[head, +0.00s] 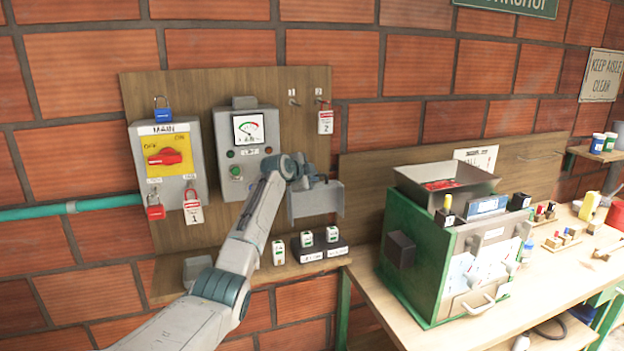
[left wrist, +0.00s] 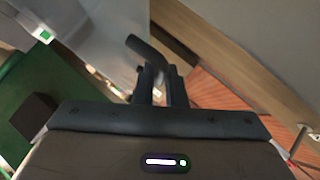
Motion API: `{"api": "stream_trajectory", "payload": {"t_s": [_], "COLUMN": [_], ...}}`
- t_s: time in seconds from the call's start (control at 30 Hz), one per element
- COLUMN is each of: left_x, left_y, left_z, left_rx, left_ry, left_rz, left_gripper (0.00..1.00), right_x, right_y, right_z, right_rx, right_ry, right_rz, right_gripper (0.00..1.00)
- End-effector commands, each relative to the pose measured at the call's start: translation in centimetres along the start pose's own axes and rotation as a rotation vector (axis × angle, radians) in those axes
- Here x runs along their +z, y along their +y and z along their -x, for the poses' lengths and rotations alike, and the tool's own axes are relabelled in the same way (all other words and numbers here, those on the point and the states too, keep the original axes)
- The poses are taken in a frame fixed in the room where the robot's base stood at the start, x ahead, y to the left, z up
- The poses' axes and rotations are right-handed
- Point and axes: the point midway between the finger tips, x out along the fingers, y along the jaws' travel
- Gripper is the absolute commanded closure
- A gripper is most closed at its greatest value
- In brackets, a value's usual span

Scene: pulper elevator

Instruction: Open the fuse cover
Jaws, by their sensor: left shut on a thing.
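The fuse cover appears to be the light grey box-like panel (head: 318,202) on the wooden board, right of the control box. My left gripper (head: 308,181) is at its top left, partly hiding it. In the left wrist view my left gripper (left wrist: 160,88) is shut on a dark bar-like handle (left wrist: 143,50) that sticks out between the fingers. How far the cover stands open, and what is behind it, I cannot tell. My right gripper is not in view.
The MAIN switch box (head: 165,160) with a red handle and padlocks is at the left. The control box (head: 249,135) has a gauge. Several small white-labelled blocks stand on the shelf (head: 262,274) below. A green machine (head: 408,280) stands on the bench to the right.

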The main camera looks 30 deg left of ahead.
Motion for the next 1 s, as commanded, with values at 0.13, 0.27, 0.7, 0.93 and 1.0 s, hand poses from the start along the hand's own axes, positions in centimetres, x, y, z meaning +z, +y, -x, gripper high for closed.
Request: {"api": "stream_trajectory", "payload": {"t_s": [0.13, 0.27, 0.7, 0.93, 1.0], "left_x": [-0.29, -0.30, -0.16, -0.01, 0.01], "left_y": [-0.55, -0.57, -0.35, -0.18, -0.14], "left_z": [0.16, 0.17, 0.09, 0.27, 0.68], "left_rx": [-0.010, -0.011, -0.006, -0.005, -0.005], "left_ry": [0.005, 0.005, 0.003, 0.001, 0.002], "left_rz": [0.000, 0.000, -0.001, -0.001, -0.002], "left_gripper": [1.00, 1.00, 0.67, 0.67, 0.67], "right_x": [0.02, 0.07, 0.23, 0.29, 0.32], "right_y": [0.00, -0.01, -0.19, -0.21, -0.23], "right_z": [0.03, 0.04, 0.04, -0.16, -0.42], "right_rx": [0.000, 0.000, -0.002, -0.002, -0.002], "right_ry": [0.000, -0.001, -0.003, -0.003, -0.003], "right_rz": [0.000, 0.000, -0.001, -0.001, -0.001], "right_gripper": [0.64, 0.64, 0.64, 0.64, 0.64]}}
